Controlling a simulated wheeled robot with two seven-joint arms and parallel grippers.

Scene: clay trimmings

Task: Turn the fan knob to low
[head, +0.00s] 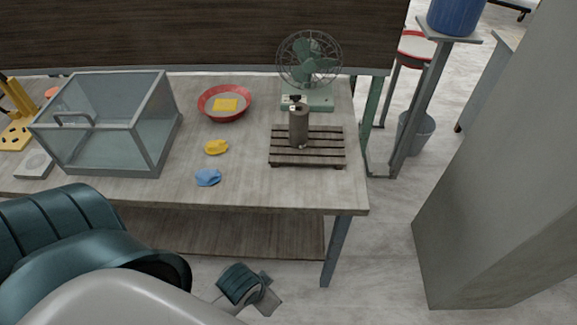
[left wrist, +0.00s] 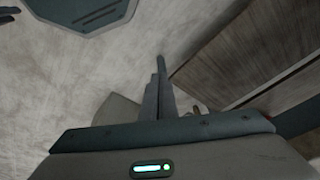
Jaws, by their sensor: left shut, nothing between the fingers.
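The green desk fan (head: 309,62) with a wire cage stands at the back right of the table on a pale green base (head: 318,102). A grey-brown canister (head: 298,130) stands in front and hides part of that base. Small dark and white details show near the canister's top; I cannot tell whether one is the fan knob or read its setting. My left gripper is shut and empty in the left wrist view (left wrist: 159,88), over the floor beside the wooden lower shelf. In the head view it is low, below the table's front edge, far from the fan. My right gripper is out of view.
The canister stands on a slatted wooden rack (head: 335,152). A glass case (head: 105,125), a red bowl (head: 209,113) with a yellow sponge (head: 226,105), and yellow (head: 216,147) and blue (head: 208,177) lumps are on the table (head: 250,195). A grey pillar (head: 500,190) stands right.

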